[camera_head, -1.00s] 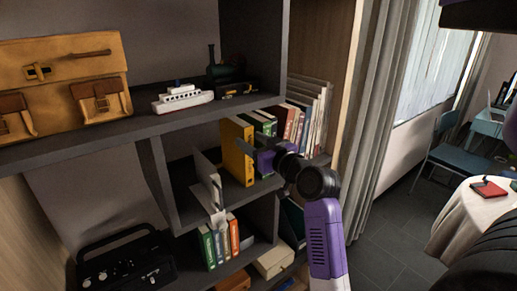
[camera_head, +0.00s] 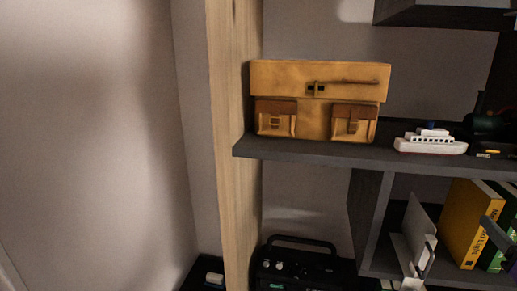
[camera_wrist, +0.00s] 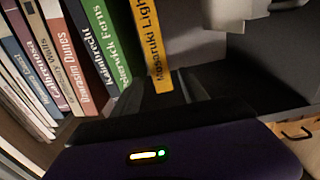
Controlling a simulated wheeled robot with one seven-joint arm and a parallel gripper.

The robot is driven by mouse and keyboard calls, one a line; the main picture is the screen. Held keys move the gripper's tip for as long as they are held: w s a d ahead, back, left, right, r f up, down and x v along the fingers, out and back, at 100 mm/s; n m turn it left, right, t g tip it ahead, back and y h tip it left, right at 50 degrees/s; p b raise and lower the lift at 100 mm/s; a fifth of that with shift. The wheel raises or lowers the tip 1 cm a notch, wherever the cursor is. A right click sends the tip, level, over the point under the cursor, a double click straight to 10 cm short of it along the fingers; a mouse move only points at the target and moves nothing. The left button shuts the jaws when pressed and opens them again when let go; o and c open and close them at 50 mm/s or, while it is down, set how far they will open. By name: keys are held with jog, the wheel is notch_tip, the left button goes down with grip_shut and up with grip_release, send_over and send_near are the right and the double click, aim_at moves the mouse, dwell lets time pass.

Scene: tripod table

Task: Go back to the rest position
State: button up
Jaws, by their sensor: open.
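My gripper (camera_head: 497,235) shows only in part at the right edge of the head view, in front of the lower books. In the wrist view its purple body fills the bottom, and its dark fingers (camera_wrist: 168,88) are apart with nothing held between them. A yellow book (camera_head: 465,225) stands upright in the shelf just left of the gripper; in the wrist view it stands (camera_wrist: 151,40) just beyond the fingers. The rest of my arm is out of the head view.
The dark shelf board (camera_head: 300,150) holds a tan briefcase (camera_head: 320,100) and a white toy ship (camera_head: 430,142). A white bookend (camera_head: 418,235) stands left of the yellow book. A black radio (camera_head: 300,265) is below. A wooden post (camera_head: 235,150) and bare wall (camera_head: 90,130) are at left.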

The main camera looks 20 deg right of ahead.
notch_tip(320, 180, up, 3)
jog(key=s+d+m+h, duration=0.2)
jog(key=h, duration=0.1)
jog(key=s+a+f+n+t+y, duration=0.15)
jog(key=a+f, duration=0.35)
jog(key=a, duration=0.5)
jog(key=s+a+f+n+y, duration=0.1)
jog(key=s+a+f+y, duration=0.1)
jog(key=a+f, duration=0.5)
jog(key=s+a+f+n+t+y, duration=0.1)
jog(key=s+a+f+n+y, duration=0.15)
jog(key=a, duration=0.95)
jog(key=s+a+f+n+g+y, duration=0.1)
jog(key=s+a+f+y, duration=0.2)
jog(key=s+a, duration=0.3)
jog(key=s+a+f+n+g+y, duration=0.2)
jog(key=s+a+f+y, duration=0.1)
jog(key=s+a, duration=0.3)
jog(key=shift+a+f+y, duration=0.3)
jog(key=shift+a+f, duration=0.5)
jog(key=shift+a, duration=0.25)
